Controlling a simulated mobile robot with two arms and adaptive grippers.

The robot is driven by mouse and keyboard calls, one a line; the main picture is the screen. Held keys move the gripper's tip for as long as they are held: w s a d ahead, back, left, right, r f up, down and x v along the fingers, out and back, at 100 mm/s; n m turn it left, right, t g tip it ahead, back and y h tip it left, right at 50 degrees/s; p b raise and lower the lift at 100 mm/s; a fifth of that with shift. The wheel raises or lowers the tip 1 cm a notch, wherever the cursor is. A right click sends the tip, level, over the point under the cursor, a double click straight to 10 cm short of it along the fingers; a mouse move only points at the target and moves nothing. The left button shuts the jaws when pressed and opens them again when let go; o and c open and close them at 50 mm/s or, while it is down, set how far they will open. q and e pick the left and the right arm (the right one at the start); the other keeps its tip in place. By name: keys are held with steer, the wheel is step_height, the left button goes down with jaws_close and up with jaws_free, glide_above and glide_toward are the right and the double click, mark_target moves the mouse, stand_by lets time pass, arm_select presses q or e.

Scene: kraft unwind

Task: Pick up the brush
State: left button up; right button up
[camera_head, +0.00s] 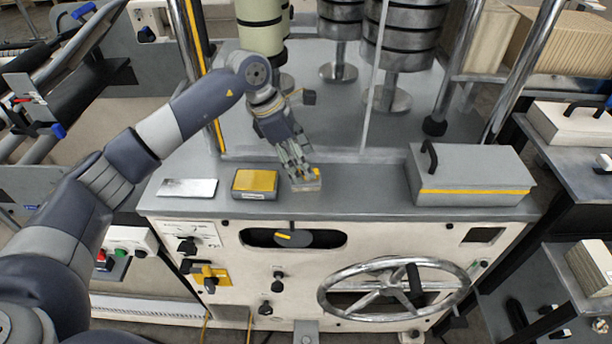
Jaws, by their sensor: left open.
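A small object that looks like the brush (307,186), with a pale block-like body, lies on the grey top of the machine, left of its middle. My left gripper (301,173) comes down over it from behind and above, its fingers open. The fingers hide much of the object, with small yellow parts showing at their tips. I cannot tell whether the fingers touch it. My right gripper is not in view.
A yellow-topped box (255,181) lies just left of the gripper, with a pale flat plate (187,188) further left. A grey case (470,178) with a handle stands at the right. The grey top (365,188) between is clear. A clear upright panel with rollers stands behind.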

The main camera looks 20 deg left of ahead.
arm_select(q)
steer(key=x, duration=0.1)
steer(key=p+x, duration=0.1)
steer(key=x, duration=0.1)
steer(key=shift+s+f, duration=0.2)
steer(key=shift+w+f, duration=0.1)
steer(key=shift+f, duration=0.25)
steer(key=c, duration=1.2)
steer(key=shift+r, duration=0.2)
